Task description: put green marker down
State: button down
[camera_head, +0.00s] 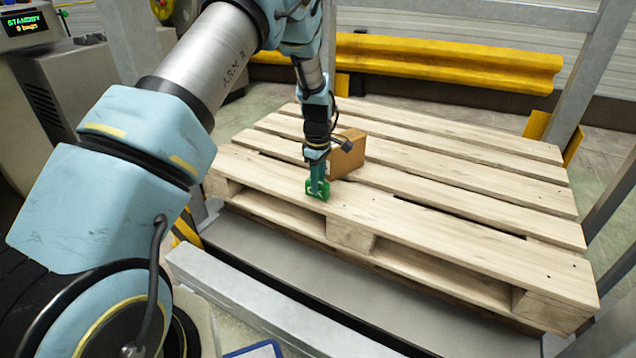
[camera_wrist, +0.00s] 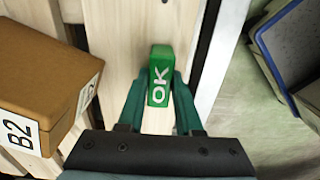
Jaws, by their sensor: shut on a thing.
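The frames do not clearly show whether the marker touches the plank.
A brown cardboard box (camera_head: 346,155) stands on the pallet just behind my gripper; its label reads B2 in the wrist view (camera_wrist: 40,85). The right part of the pallet is bare. A yellow guard rail (camera_head: 450,62) runs behind. A blue-rimmed bin (camera_wrist: 285,50) lies beyond the pallet edge.

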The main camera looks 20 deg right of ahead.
jog(key=shift+f, duration=0.1)
jog(key=c, duration=0.6)
grip_release()
